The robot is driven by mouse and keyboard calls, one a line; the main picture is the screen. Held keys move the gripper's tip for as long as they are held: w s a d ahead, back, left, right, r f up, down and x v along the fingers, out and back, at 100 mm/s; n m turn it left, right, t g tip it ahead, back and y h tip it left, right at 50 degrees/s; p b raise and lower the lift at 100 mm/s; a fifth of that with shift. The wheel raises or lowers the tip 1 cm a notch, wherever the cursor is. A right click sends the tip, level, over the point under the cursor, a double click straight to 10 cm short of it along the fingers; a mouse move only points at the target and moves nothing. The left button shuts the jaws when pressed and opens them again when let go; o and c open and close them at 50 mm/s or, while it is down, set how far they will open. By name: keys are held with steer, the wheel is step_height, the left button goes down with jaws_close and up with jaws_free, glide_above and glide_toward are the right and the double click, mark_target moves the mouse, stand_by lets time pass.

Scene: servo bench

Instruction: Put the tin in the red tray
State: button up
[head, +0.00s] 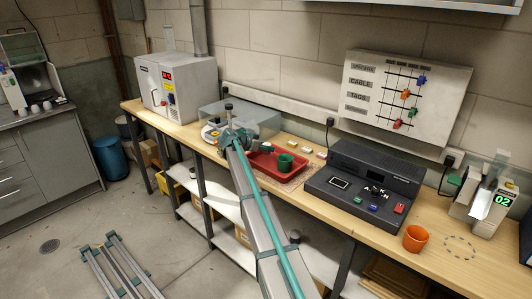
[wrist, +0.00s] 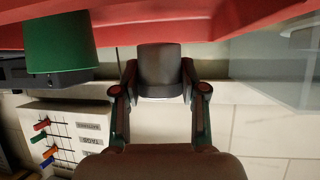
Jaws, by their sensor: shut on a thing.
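The tin (wrist: 160,72) is a dark grey cylinder between the two fingers of my gripper (wrist: 159,80) in the wrist view, which shows the scene upside down. My gripper is shut on its sides. The red tray (wrist: 215,22) spans the picture edge close behind the tin; I cannot tell whether the tin touches it. In the head view the red tray (head: 262,170) lies on the bench, and my arm's end is over its left part. The tin is not clearly made out there.
A green cup (head: 285,163) stands in the tray, beside the tin in the wrist view (wrist: 58,42). A clear box (head: 262,120) is behind my arm. A black console (head: 362,185) stands right of the tray, with an orange cup (head: 416,239) further right.

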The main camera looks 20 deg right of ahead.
mark_target(266, 154)
steer(key=shift+w+d+f, duration=0.1)
steer(key=shift+w+f, duration=0.3)
steer(key=shift+w, duration=0.05)
step_height(266, 154, down, 3)
steer(key=shift+r+p, duration=0.1)
steer(key=shift+p, duration=1)
steer(key=shift+f, duration=0.25)
steer(key=shift+f+b, duration=0.2)
steer(key=shift+b, duration=0.1)
steer(key=o, duration=1.1)
steer(key=shift+r, duration=0.1)
steer(key=shift+o, duration=0.2)
steer(key=shift+r, duration=0.15)
steer(key=b+v, duration=0.3)
steer(key=v, duration=0.9)
